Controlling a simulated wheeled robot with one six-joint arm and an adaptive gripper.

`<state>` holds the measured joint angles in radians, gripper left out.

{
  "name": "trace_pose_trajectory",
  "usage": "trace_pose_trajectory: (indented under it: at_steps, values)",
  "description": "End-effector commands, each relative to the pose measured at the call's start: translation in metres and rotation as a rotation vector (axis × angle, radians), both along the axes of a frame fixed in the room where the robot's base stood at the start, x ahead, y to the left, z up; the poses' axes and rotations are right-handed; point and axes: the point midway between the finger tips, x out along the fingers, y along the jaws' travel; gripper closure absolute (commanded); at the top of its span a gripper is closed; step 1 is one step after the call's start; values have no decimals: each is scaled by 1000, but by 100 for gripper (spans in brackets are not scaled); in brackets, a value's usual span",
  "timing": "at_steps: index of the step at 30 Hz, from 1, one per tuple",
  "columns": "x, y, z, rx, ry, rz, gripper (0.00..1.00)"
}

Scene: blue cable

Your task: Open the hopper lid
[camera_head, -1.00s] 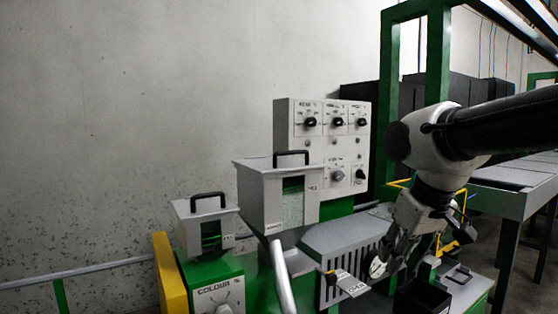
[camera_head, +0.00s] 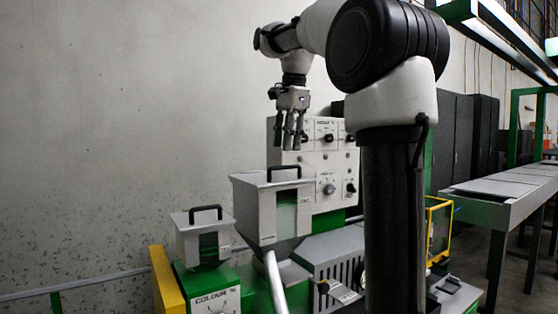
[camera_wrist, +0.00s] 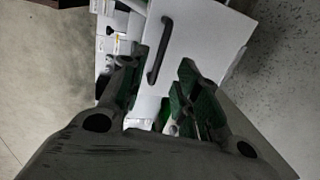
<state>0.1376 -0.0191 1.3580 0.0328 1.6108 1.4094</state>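The larger hopper (camera_head: 262,218) is a pale grey box with a green window. Its closed flat lid carries a black bar handle (camera_head: 283,168). My gripper (camera_head: 288,143) points down above this lid with its fingers apart. It appears empty and clear of the handle. In the wrist view the white lid (camera_wrist: 205,45) fills the middle. The black handle (camera_wrist: 160,50) shows just beyond my spread fingers, in line with the gap. A smaller hopper (camera_head: 187,242) with its own black handle (camera_head: 205,209) stands to the left, its lid also down.
A grey control panel (camera_head: 312,165) with black knobs stands close behind the larger hopper. A slanted pale pipe (camera_head: 275,280) runs below it. A grey slotted housing (camera_head: 335,250) is to the right. The space above the smaller hopper is free.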

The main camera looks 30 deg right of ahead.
Motion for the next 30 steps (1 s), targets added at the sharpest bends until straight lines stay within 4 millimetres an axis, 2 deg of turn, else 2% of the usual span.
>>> trace_pose_trajectory:
  at_steps: [3,9,20,25,26,30]
  values:
    - [4,0,-21,0,2,1,68]
    - [9,1,-48,-1,1,3,68]
    - [11,1,-55,-1,-1,3,68]
    - [11,1,-55,-1,-2,4,97]
    - [11,1,-55,-1,-2,4,100]
    - [11,1,-55,-1,-2,4,100]
